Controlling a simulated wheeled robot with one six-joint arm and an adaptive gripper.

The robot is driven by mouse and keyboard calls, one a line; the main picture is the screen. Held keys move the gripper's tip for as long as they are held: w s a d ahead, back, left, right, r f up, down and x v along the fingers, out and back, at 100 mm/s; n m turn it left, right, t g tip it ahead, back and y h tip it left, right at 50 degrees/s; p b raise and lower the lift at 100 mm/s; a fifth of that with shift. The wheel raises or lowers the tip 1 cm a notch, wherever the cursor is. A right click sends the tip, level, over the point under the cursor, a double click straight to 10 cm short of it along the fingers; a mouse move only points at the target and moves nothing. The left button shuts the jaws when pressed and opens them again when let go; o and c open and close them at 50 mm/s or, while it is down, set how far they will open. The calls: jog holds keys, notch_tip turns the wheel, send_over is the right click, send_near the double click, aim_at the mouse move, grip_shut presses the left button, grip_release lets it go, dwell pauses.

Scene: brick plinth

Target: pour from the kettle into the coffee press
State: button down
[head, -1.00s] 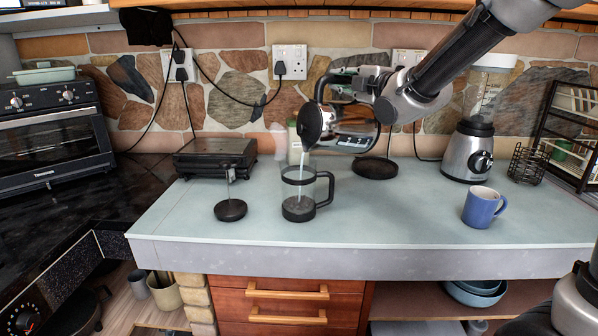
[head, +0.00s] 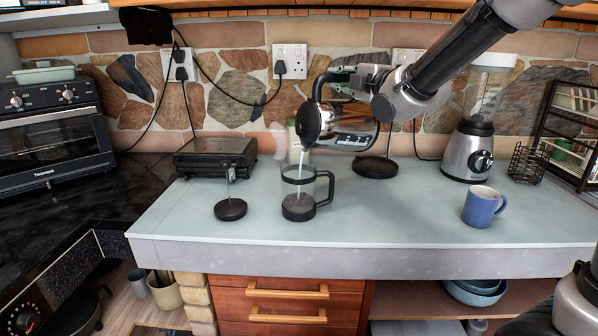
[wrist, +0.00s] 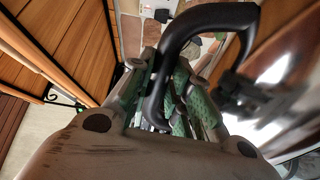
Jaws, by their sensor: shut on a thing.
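The kettle (head: 354,132), shiny metal with a black handle and black lid, is held tilted in the air, lid end to the left. My gripper (head: 350,79) is shut on its handle; the wrist view shows the black handle (wrist: 200,24) between the fingers. A thin pale stream runs from the kettle down into the coffee press (head: 298,190). The press is a clear glass with a black handle on its right, upright on the counter and open at the top. Some grey liquid shows in its bottom. Its lid with plunger (head: 231,208) stands to its left.
The pale counter (head: 400,222) is clear in front. A black kettle base (head: 377,167) lies behind the press at right. A blue mug (head: 482,206), a blender (head: 478,140) and a rack stand at right. A grill (head: 215,157) stands at back left, a bottle behind the press.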

aim_at(352, 100)
jog(key=shift+s+a+r+n+p, duration=0.2)
jog(key=shift+s+a+r+n, duration=0.1)
jog(key=shift+a, duration=0.15)
jog(key=shift+s+a+r+n+p, duration=0.2)
jog(key=shift+a+r+n, duration=0.1)
jog(key=shift+a, duration=0.1)
dwell(3.0)
